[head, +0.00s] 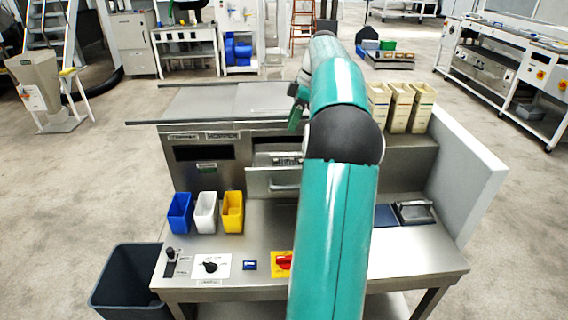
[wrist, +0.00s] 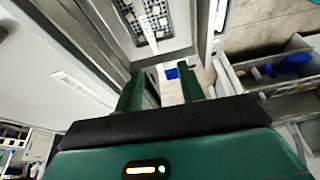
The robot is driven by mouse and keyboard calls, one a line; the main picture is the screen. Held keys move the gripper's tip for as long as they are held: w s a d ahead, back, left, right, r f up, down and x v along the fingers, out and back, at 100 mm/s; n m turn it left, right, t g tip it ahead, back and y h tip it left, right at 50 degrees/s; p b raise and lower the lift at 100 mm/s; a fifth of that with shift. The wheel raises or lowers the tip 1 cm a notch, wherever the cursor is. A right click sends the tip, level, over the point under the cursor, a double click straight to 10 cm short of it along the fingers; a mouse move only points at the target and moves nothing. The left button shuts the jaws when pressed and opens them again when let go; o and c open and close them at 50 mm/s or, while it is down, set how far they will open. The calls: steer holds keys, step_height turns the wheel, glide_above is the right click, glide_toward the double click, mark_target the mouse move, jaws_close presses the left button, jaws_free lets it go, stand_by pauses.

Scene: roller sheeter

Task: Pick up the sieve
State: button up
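In the wrist view, a grey perforated grid piece (wrist: 152,14) with a pale bar or handle lies inside a grey-walled recess at the top. It looks like the sieve, but I cannot be sure.
Blue (head: 179,214), white (head: 205,213) and yellow (head: 232,213) bins stand on the steel bench (head: 420,255). Cream bins (head: 399,108) stand at the back right beside a pale side wall (head: 455,170). A dark waste bin (head: 125,283) stands at the left.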

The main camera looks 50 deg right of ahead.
mark_target(290, 154)
steer(key=s+d+f, duration=0.1)
steer(key=s+d, duration=0.1)
steer(key=d, duration=0.2)
steer(key=shift+n, duration=0.3)
steer(key=x, duration=1.2)
steer(key=shift+w+a+f, duration=0.2)
steer(key=shift+a+f, duration=0.05)
steer(key=shift+a, duration=0.15)
steer(key=shift+w+a+f, duration=0.15)
steer(key=shift+f, duration=0.35)
steer(key=shift+f, duration=0.2)
jaws_close()
